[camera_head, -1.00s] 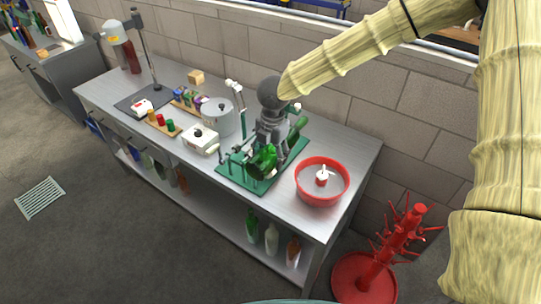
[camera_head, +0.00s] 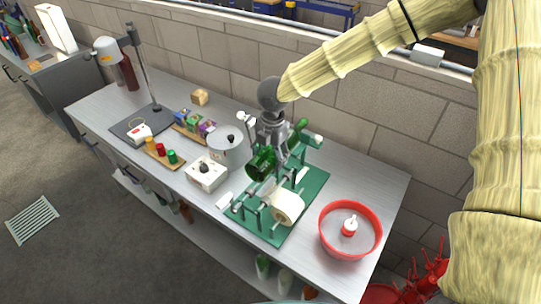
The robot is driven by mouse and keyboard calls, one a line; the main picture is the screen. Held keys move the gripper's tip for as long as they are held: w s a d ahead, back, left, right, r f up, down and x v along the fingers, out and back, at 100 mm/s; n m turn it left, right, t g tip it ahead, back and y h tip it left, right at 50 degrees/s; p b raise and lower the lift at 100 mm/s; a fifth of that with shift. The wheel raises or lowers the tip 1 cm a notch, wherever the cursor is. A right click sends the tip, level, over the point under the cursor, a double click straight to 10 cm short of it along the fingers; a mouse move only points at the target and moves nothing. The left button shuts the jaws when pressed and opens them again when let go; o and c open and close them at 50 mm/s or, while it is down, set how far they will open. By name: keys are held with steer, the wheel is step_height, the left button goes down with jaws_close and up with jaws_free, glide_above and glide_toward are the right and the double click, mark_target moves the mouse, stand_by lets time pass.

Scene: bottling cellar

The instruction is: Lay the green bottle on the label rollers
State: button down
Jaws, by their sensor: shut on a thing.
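The green bottle (camera_head: 260,165) is held on its side, its base towards the front left and its neck (camera_head: 299,127) towards the back right. My gripper (camera_head: 276,148) is shut around the bottle's middle, with the fingers partly hidden. The label rollers (camera_head: 266,188) belong to a stand on a green base plate (camera_head: 308,190) on the steel bench. A cream label roll (camera_head: 287,208) sits at the stand's front right. The bottle appears over the plate's back left part. I cannot tell whether it touches the rollers.
A red bowl (camera_head: 329,238) stands right of the plate. A steel pot (camera_head: 225,152) and a white box (camera_head: 206,175) stand close on its left. Small coloured pots (camera_head: 172,157) and a lamp stand (camera_head: 145,80) are farther left. The bench (camera_head: 375,190) is bare behind the bowl.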

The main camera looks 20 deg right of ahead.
mark_target(272, 149)
step_height(272, 149, down, 8)
steer(key=b, duration=0.4)
steer(key=shift+b, duration=0.3)
steer(key=shift+f, duration=0.35)
stand_by(2.7)
steer(key=shift+c, duration=1.3)
jaws_free()
steer(key=r, duration=1.2)
steer(key=shift+s+d, duration=0.25)
